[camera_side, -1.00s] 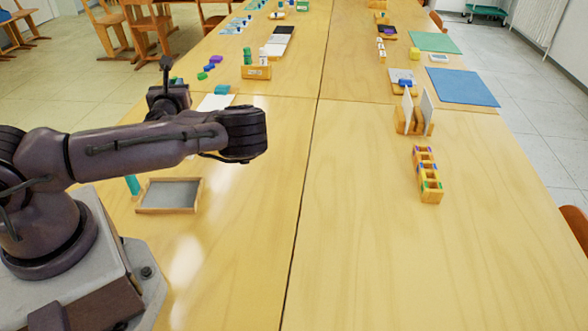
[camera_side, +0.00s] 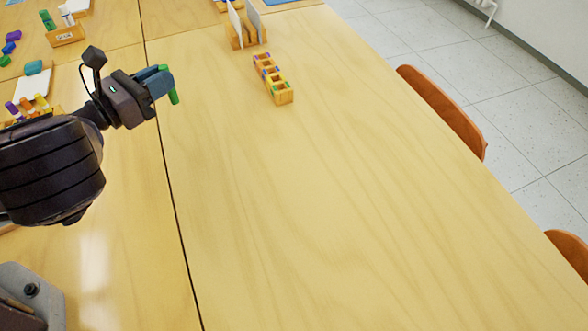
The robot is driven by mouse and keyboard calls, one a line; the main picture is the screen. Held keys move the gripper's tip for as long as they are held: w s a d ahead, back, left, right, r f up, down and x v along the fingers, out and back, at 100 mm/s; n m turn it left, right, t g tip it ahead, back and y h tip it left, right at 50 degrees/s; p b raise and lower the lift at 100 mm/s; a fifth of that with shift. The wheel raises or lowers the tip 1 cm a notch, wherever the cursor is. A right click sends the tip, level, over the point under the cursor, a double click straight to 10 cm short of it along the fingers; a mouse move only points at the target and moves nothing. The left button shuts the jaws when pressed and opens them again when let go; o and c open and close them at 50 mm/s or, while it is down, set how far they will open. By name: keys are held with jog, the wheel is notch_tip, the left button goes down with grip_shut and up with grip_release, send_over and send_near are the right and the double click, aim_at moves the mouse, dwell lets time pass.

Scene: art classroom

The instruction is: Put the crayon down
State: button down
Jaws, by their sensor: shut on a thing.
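My gripper (camera_side: 165,80) is shut on a green crayon (camera_side: 174,97) and holds it up in the air, over the table near the seam. The crayon's green end points down, slightly tilted, and a bit of green also shows above the fingers. A wooden block with several square compartments (camera_side: 285,97) stands on the table to the right of my gripper, apart from it. Its compartments have coloured marks, purple, blue and green. I see no crayon standing in it.
Several crayons (camera_side: 40,102), purple, orange and yellow, are at the left behind my arm. A wooden stand with white cards (camera_side: 238,38) is just behind the block. The table (camera_side: 330,210) is clear in front and to the right. Orange chairs (camera_side: 440,110) line its right edge.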

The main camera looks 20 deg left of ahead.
jog(key=s+d+r+m+g+h, duration=0.1)
jog(key=s+d+m+g+h, duration=0.4)
jog(key=d+h, duration=0.3)
jog(key=shift+m+y, duration=0.3)
jog(key=shift+m, duration=0.1)
jog(key=w+d+f, duration=0.2)
jog(key=w+f, duration=0.1)
jog(key=w, duration=0.1)
jog(key=w+d+f, duration=0.2)
jog(key=w+f, duration=0.1)
jog(key=w, duration=0.1)
jog(key=w+d+f, duration=0.2)
jog(key=w+f, duration=0.1)
jog(key=w, duration=0.1)
jog(key=shift+w+f, duration=0.1)
jog(key=shift+f, duration=0.15)
jog(key=shift+w+f, duration=0.1)
jog(key=shift+f, duration=1.55)
jog(key=c, duration=1.1)
grip_release()
jog(key=shift+f, duration=0.1)
